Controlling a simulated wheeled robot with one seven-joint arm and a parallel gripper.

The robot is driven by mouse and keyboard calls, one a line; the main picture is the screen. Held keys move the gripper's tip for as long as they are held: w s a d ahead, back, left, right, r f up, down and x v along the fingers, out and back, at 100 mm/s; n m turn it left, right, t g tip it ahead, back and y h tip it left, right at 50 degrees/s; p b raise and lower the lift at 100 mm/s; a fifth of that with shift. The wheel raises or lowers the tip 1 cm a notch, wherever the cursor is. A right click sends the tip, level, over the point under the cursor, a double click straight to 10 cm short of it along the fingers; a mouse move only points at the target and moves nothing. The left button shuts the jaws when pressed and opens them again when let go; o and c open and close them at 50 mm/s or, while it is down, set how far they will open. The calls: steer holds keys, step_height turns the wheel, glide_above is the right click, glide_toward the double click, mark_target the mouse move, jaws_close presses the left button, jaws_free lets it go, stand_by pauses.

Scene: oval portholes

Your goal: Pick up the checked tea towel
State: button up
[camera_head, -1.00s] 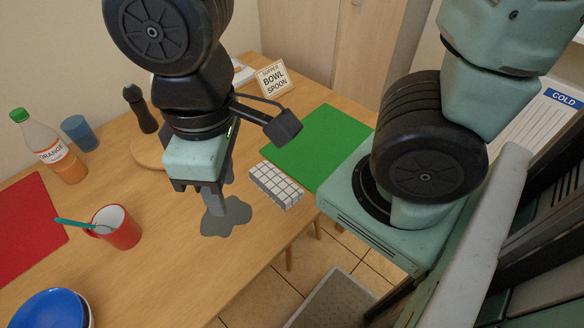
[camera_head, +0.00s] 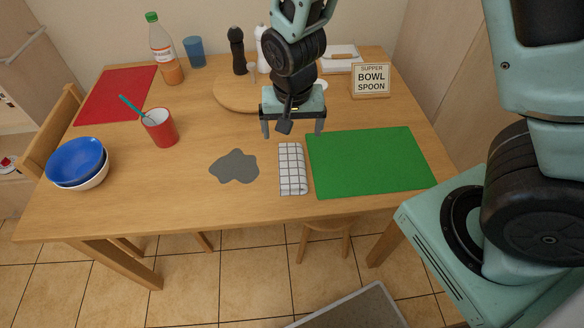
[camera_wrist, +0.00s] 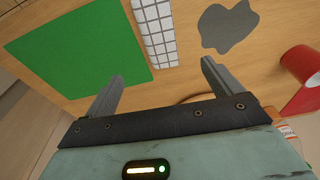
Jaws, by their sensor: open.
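The checked tea towel (camera_head: 292,169) is white with dark grid lines. It lies folded in a narrow strip on the table, between the grey spill and the green mat. In the wrist view the towel (camera_wrist: 154,36) lies beyond the fingertips, roughly between their lines. My gripper (camera_head: 292,132) is open and empty, with its fingers spread above the table at the towel's far end. The wrist view shows both fingers of the gripper (camera_wrist: 162,72) apart with nothing between them.
A green mat (camera_head: 370,162) lies right of the towel, a grey spill (camera_head: 235,166) left of it. A red mug (camera_head: 160,130) with a teal spoon and stacked bowls (camera_head: 78,162) stand further left. A round board (camera_head: 232,94) and sign (camera_head: 371,79) are behind.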

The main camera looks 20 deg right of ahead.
glide_above(292, 164)
step_height(292, 164, down, 9)
steer(key=shift+a+f, duration=0.1)
step_height(292, 164, down, 4)
steer(key=shift+s+f+p, duration=0.1)
steer(key=shift+s+p, duration=0.05)
steer(key=shift+p, duration=0.55)
steer(key=shift+f, duration=0.6)
steer(key=shift+c, duration=0.3)
steer(key=c, duration=1)
